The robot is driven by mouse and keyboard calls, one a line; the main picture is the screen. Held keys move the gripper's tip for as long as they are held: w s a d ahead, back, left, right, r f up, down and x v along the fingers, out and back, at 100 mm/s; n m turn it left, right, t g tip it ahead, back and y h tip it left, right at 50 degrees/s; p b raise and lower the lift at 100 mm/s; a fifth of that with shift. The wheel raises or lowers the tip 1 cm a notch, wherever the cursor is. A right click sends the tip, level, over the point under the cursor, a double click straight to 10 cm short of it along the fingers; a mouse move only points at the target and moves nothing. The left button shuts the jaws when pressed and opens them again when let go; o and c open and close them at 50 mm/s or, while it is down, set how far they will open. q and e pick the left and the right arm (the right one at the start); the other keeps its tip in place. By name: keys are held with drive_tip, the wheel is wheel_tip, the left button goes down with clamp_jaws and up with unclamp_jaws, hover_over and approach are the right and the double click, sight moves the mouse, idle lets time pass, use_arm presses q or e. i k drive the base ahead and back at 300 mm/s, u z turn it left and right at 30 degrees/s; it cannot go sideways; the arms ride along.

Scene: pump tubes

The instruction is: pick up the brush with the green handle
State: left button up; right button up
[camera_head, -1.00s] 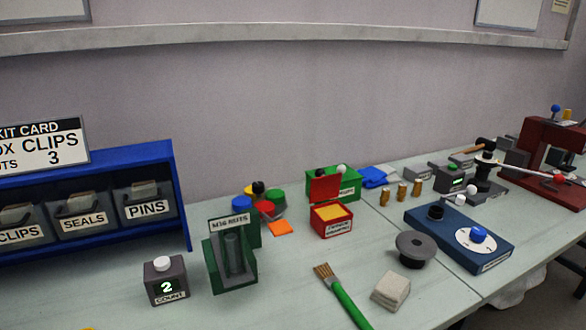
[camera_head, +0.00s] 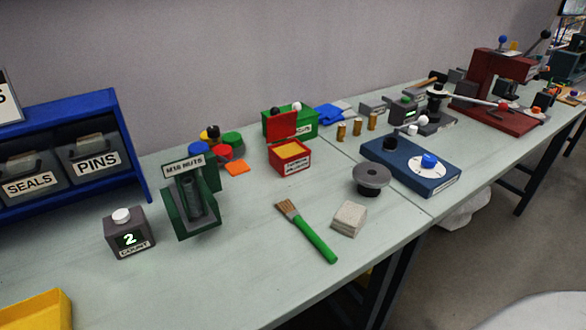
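The brush (camera_head: 308,233) lies flat on the pale green table, with a green handle (camera_head: 317,242) and tan bristles. Its bristles point to the back left and its handle points to the front right, near the table's front edge. Nothing lies on top of it. Neither of my grippers shows in the head view.
A folded beige cloth (camera_head: 349,219) lies just right of the brush. A grey spool-like part (camera_head: 371,177) stands behind the cloth. The table in front of the holder is bare.

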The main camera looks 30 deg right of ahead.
sight(284, 207)
drive_tip(key=z, duration=0.55)
drive_tip(key=k, duration=0.25)
drive_tip(key=z, duration=0.15)
